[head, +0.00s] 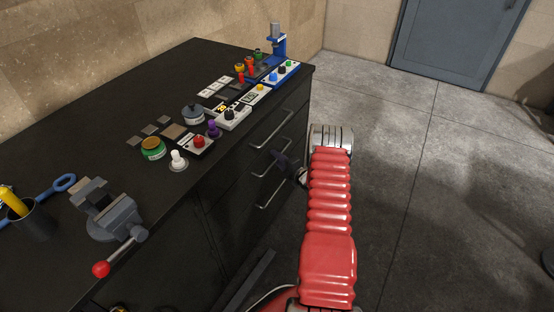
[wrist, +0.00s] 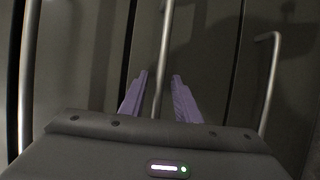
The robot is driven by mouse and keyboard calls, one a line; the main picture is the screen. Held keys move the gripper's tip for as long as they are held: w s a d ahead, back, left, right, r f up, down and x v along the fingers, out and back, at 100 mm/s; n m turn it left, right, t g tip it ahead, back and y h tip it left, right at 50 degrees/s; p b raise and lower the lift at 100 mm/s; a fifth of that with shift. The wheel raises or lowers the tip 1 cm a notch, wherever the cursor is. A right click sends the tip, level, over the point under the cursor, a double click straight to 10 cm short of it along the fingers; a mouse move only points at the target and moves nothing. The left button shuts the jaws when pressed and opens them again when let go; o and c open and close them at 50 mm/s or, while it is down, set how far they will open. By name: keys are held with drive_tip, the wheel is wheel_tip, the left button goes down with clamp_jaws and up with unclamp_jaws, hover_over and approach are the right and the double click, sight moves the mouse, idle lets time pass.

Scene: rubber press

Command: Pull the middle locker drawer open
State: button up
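The black locker cabinet (head: 232,195) has three silver bar handles on its drawer fronts in the head view. The middle drawer's handle (head: 262,170) is partly covered by my dark gripper (head: 279,156), which is at the drawer fronts. In the wrist view, the middle handle (wrist: 164,50) runs between the two purple fingers of my gripper (wrist: 159,76). The fingers are apart, one on each side of the bar, with a gap showing on both sides. The middle drawer looks flush with its neighbours.
The upper handle (head: 272,128) and lower handle (head: 275,190) lie close to my gripper. The cabinet top carries a vise (head: 108,212), a red-button box (head: 197,144) and several small devices.

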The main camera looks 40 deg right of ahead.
clamp_jaws()
idle(0.3)
drive_tip(key=shift+s+f, duration=0.1)
